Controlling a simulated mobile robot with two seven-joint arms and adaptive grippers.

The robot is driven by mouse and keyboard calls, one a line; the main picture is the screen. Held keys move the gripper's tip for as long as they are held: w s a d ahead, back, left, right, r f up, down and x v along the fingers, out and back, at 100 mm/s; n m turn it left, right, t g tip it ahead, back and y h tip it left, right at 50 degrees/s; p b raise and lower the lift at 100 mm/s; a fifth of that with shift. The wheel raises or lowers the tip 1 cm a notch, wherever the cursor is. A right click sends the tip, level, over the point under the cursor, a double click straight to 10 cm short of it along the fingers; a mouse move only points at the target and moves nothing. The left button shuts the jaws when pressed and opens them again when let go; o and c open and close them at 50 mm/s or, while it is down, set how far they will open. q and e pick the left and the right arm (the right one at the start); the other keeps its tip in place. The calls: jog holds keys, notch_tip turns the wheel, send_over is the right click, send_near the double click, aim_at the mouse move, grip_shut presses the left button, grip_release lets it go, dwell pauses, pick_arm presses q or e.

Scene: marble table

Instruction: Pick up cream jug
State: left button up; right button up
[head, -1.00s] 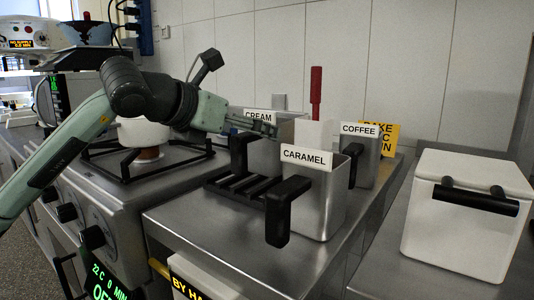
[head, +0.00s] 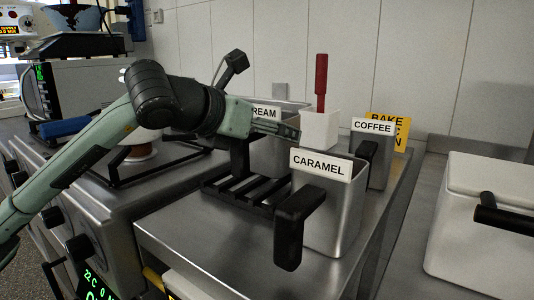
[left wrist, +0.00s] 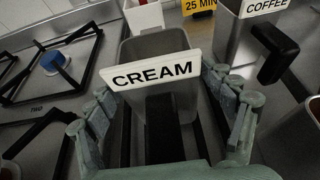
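The cream jug (head: 268,158) is a steel container with a white CREAM label and a black handle, standing upright on the steel counter behind the caramel jug (head: 328,215). My left gripper (head: 284,132) reaches across it from the left at about label height and partly covers the label. In the left wrist view the cream jug (left wrist: 160,48) lies between the spread fingers of my left gripper (left wrist: 160,92), with its dark handle pointing toward the palm. The fingers are open; whether either touches the jug is unclear. My right gripper is not in view.
The coffee jug (head: 378,160) stands to the right, and a white container (head: 318,130) with a red handle stands behind. A black slotted rack (head: 245,190) lies in front of the cream jug. A stove with black grates is at left, a white bin (head: 480,230) at right.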

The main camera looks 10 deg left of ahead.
pick_arm(q)
jog(key=c, duration=0.9)
jog(key=shift+c, duration=0.9)
jog(key=shift+r, duration=0.1)
jog(key=shift+r, duration=0.3)
jog(key=s+a+r, duration=0.3)
jog(key=a+r, duration=0.7)
jog(key=a, duration=0.1)
jog(key=shift+s+a+r, duration=0.15)
jog(key=o, duration=0.9)
jog(key=c, duration=0.8)
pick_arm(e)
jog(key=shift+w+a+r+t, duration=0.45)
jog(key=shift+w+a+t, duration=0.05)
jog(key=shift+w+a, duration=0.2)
